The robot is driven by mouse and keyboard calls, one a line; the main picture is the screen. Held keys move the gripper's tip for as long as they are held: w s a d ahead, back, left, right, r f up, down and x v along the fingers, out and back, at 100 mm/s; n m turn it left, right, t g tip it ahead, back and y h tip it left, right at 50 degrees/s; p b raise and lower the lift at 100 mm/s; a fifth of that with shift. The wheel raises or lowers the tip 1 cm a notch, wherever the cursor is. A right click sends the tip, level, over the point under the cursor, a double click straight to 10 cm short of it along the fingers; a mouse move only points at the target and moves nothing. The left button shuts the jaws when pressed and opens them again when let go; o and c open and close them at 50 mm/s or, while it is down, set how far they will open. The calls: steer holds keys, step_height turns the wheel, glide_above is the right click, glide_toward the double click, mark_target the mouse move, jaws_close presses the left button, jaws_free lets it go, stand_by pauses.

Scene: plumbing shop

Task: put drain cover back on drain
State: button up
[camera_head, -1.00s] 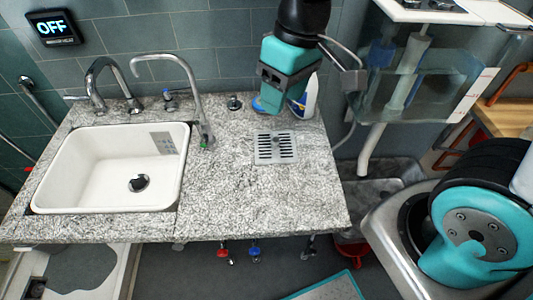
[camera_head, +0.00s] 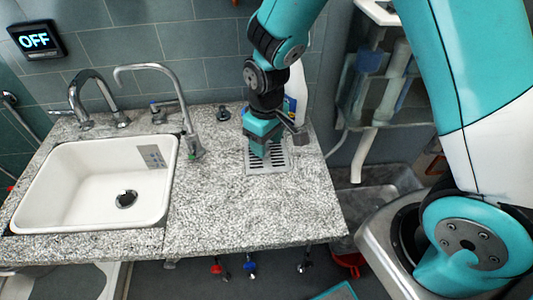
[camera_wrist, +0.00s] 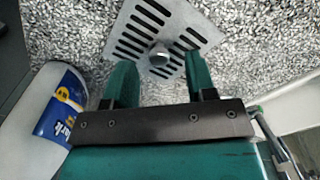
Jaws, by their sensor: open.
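The drain cover (camera_head: 282,161) is a square grey metal plate with rows of slots, lying flat on the speckled counter right of the sink. In the wrist view the cover (camera_wrist: 140,43) shows a round knob (camera_wrist: 159,55) at its middle. My gripper (camera_head: 265,151) is just over the cover, pointing down. In the wrist view its two green fingers (camera_wrist: 158,66) are apart, with the knob close to the gap between their tips; contact cannot be told. A dark round drain opening (camera_head: 126,199) shows in the floor of the white sink (camera_head: 60,210).
A white bottle with a blue label (camera_head: 297,95) stands behind my gripper, and at left in the wrist view (camera_wrist: 55,108). A tall faucet (camera_head: 190,110) rises between sink and cover. The counter's front right (camera_head: 260,210) is clear.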

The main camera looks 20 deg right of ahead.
mark_target(275, 160)
steer(key=shift+w+f, duration=0.1)
steer(key=shift+f, duration=1.35)
jaws_close()
